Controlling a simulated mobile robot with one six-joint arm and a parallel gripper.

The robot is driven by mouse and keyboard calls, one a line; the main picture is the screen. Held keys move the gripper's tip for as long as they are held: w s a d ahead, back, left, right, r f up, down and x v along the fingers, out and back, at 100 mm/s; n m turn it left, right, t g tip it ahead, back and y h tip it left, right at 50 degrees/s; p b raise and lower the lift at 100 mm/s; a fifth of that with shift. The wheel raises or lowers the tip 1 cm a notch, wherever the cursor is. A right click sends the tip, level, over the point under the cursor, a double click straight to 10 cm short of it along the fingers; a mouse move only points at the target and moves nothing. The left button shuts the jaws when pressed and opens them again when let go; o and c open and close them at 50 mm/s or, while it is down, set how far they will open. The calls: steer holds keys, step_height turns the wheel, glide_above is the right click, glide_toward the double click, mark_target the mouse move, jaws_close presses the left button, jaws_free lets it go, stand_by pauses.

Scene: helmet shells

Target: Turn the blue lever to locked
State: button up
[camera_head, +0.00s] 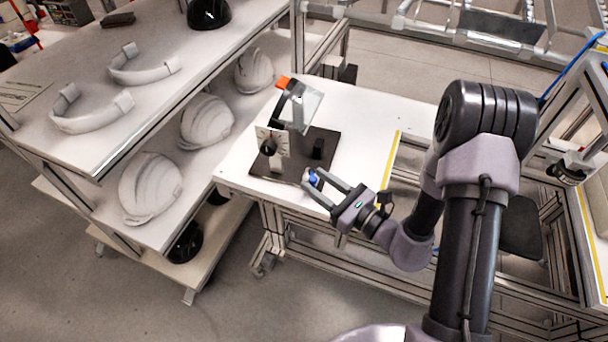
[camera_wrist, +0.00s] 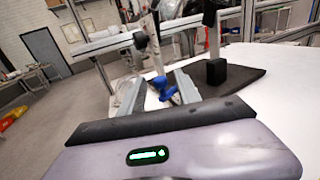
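The blue lever (camera_head: 313,178) shows as a small blue piece at the front edge of the dark fixture plate (camera_head: 322,150), on the white table. My gripper (camera_head: 311,182) reaches in from the right with its fingers apart, one on each side of the blue piece. In the wrist view, the blue lever (camera_wrist: 163,88) lies between the two grey fingers, nearer the right one. A gap shows on its left; I cannot tell whether the right finger touches it. The lever's pivot and any lock marking are not clear.
Shelves with white helmet shells (camera_head: 150,187) stand left. The table's right part (camera_head: 365,120) is clear.

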steer(key=x, duration=0.4)
steer(key=shift+w+a, duration=0.25)
steer(key=shift+a, duration=0.05)
jaws_close()
